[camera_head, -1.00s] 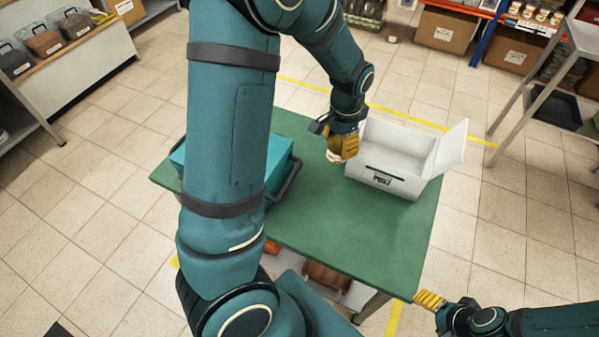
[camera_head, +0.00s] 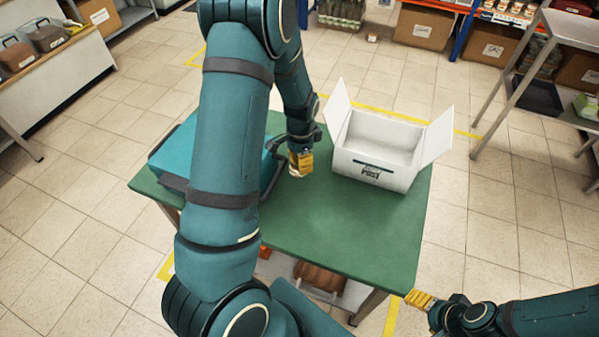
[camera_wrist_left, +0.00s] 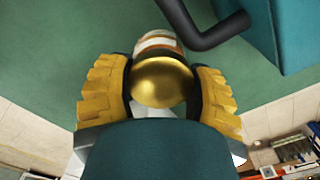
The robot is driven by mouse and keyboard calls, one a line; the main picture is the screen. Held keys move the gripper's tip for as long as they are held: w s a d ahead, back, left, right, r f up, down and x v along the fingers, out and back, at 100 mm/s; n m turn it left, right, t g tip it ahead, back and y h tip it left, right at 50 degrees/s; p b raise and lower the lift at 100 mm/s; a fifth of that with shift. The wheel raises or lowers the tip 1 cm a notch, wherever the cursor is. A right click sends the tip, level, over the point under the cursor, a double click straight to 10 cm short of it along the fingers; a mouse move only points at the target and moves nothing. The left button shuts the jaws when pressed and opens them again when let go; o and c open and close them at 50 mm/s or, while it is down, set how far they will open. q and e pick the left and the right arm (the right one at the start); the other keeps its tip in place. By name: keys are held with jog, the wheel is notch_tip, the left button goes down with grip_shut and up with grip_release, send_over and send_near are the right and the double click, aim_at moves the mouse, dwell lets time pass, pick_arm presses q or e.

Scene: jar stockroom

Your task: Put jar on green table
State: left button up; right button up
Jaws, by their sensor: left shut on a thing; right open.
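The green table (camera_head: 345,235) stands in front of me. My left gripper (camera_head: 299,165) is over the table, between the teal case and the white box. It is shut on the jar, which shows in the left wrist view as a gold lid (camera_wrist_left: 161,82) with a white and orange body (camera_wrist_left: 158,42) beyond it, between the yellow fingers. In the head view only a small pale bit of the jar (camera_head: 297,175) shows below the fingers. I cannot tell whether the jar touches the table. My right gripper (camera_head: 420,299) is open and empty, beside the table's front right corner.
A teal case (camera_head: 172,165) with a dark handle stands on the table's left, partly behind my left arm. An open white box (camera_head: 375,167) with raised flaps stands at the back right. The table's front right part is bare. A metal shelf (camera_head: 505,85) stands at the right.

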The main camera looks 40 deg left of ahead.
pick_arm(q)
jog(key=shift+f+b, duration=0.5)
jog(key=shift+f, duration=2.05)
jog(key=shift+f, duration=0.1)
jog(key=o, duration=1.3)
jog(key=shift+o, duration=0.2)
jog(key=shift+r, duration=0.45)
notch_tip(320, 180, up, 11)
jog(key=p, duration=0.2)
jog(key=shift+w+d+r+p, duration=0.1)
jog(key=shift+r+p, duration=0.1)
jog(key=shift+p, duration=0.15)
